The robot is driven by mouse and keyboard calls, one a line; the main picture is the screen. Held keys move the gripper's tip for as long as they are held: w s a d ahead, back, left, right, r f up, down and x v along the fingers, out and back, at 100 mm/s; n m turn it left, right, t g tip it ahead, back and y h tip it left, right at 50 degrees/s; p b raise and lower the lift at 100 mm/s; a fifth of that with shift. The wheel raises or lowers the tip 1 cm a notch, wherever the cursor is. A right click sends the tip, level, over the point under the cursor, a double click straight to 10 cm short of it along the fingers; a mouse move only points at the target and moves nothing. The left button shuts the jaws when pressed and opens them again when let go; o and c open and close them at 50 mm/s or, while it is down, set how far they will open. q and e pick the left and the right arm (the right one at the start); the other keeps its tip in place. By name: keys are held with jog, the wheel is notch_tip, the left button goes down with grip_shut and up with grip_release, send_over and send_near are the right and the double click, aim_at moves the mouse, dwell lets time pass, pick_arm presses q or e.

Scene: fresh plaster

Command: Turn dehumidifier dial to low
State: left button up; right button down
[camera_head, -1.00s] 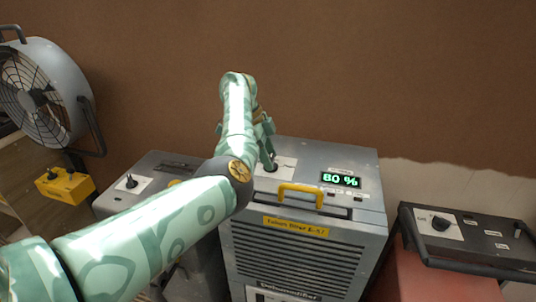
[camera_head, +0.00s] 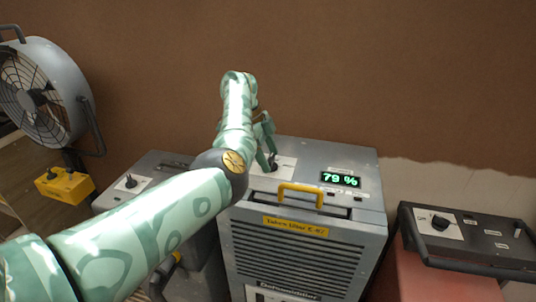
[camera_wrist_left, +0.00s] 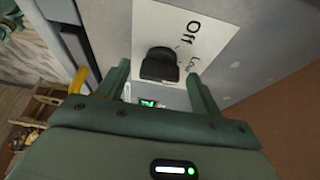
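The grey dehumidifier (camera_head: 300,215) stands against the wall, its display (camera_head: 340,179) reading 79 %. Its black dial (camera_wrist_left: 159,65) sits on a white label (camera_wrist_left: 190,25) with "Off" and a second, partly readable word beside it. In the head view the dial (camera_head: 272,164) is partly hidden by my left gripper (camera_head: 268,157), which reaches down over the top panel. In the left wrist view my left gripper (camera_wrist_left: 158,75) is open, one finger on each side of the dial, with visible gaps to it. My right gripper is not in view.
A yellow handle (camera_head: 300,190) rises from the dehumidifier's top front, close to the dial. A grey unit with a knob (camera_head: 130,181) stands to the left, near a fan (camera_head: 40,95) and a yellow box (camera_head: 65,186). A dark control box (camera_head: 470,240) lies at the right.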

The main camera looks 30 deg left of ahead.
pick_arm(q)
jog(key=p+v, duration=0.3)
jog(key=v, duration=1.3)
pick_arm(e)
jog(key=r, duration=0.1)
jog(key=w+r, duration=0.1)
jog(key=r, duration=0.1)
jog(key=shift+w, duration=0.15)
pick_arm(q)
jog(key=shift+s+a, duration=0.1)
jog(key=shift+a, duration=0.05)
